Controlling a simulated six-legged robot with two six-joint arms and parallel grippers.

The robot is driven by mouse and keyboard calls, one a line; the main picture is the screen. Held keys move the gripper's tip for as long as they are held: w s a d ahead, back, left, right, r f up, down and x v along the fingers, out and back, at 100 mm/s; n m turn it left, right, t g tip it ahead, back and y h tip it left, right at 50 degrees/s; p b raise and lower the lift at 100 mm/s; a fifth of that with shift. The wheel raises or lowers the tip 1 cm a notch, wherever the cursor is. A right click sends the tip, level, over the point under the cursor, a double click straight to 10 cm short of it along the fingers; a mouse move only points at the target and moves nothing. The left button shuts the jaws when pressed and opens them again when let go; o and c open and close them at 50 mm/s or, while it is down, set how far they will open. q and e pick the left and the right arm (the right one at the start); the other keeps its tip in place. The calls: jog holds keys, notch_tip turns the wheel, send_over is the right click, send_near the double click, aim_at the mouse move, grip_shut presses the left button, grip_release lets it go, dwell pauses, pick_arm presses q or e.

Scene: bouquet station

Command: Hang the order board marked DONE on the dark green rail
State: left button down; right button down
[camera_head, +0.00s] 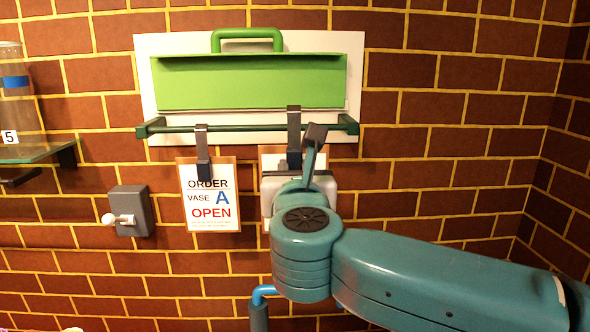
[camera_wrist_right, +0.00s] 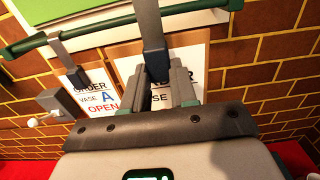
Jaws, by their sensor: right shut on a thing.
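The dark green rail (camera_head: 250,127) runs across the wall under a bright green box. A board reading ORDER VASE A OPEN (camera_head: 210,212) hangs at its left by a dark hook (camera_head: 203,150). My right gripper (camera_wrist_right: 168,92) is shut on the dark hanger (camera_wrist_right: 151,35) of a second board (camera_wrist_right: 188,60). That hanger also shows in the head view (camera_head: 294,130); it crosses in front of the rail, its top above it. I cannot tell whether it is hooked on. Only parts of ORDER and VASE show on this board; its status word is hidden. My left gripper is not in view.
The green box (camera_head: 250,85) with a handle sits on a white panel (camera_head: 356,60) above the rail. A grey wall box with a white knob (camera_head: 128,212) is at left. A glass shelf (camera_head: 38,153) is further left. A blue curved tube (camera_head: 263,290) shows below.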

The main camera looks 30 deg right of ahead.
jog(key=shift+x, duration=1.15)
jog(key=shift+w+d+f+p, duration=0.1)
jog(key=shift+w+d+p, duration=0.2)
jog(key=shift+p, duration=0.1)
jog(key=shift+w+p, duration=0.3)
jog(key=shift+w, duration=0.05)
jog(key=w+f+b, duration=0.1)
jog(key=w+d+f+b, duration=0.1)
jog(key=w+f, duration=0.1)
jog(key=shift+w+d+f+b, duration=0.15)
jog(key=shift+d+f+b, duration=0.05)
jog(key=shift+d+b, duration=0.2)
jog(key=shift+w, duration=0.1)
